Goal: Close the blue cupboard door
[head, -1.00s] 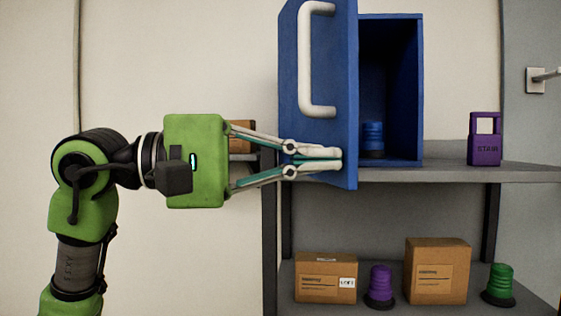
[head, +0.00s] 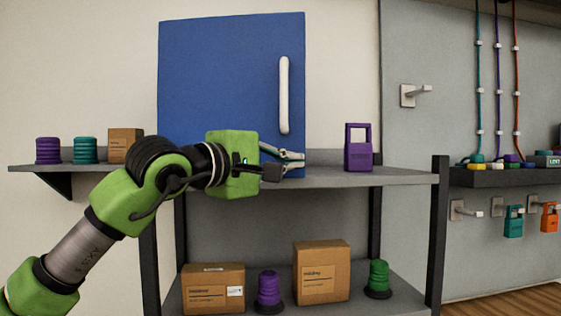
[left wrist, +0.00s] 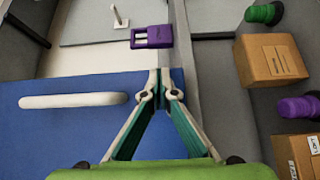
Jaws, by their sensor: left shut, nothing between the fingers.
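The blue cupboard door (head: 228,75) faces me in the head view and looks flush over the cupboard front; the inside is hidden. Its white handle (head: 284,95) stands upright near the door's right edge. My left gripper (head: 298,161) is shut and empty, in front of the door's lower right corner, just above the shelf. In the left wrist view the closed fingers (left wrist: 161,74) lie over the blue door (left wrist: 60,130), with the handle (left wrist: 72,100) to their left. I cannot tell whether the fingertips touch the door. My right gripper is not in view.
A purple padlock (head: 359,150) stands on the upper shelf (head: 400,172), right of the cupboard. Purple and teal spools (head: 48,151) and a small box (head: 124,146) stand at left. Boxes (head: 320,272) and spools are on the lower shelf. A rack with cords is at far right.

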